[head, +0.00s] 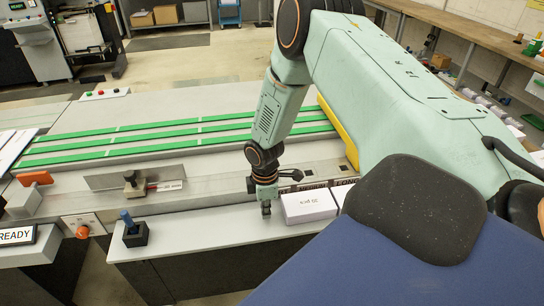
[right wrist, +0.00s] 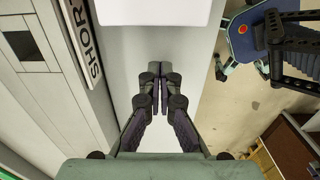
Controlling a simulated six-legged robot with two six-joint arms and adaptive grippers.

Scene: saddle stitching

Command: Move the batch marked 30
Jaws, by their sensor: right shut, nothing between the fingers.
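My right gripper (head: 266,208) points down just left of the first box, shut and empty. In the right wrist view its fingers (right wrist: 160,78) are together over the bare ledge, and a white box (right wrist: 165,10) shows at the top edge, apart from the fingertips. My left gripper is not in view.
A black holder with a blue-handled tool (head: 134,232) stands on the ledge at left. A sign starting "SHOR" (right wrist: 86,40) borders the ledge. The ledge between holder and gripper is clear.

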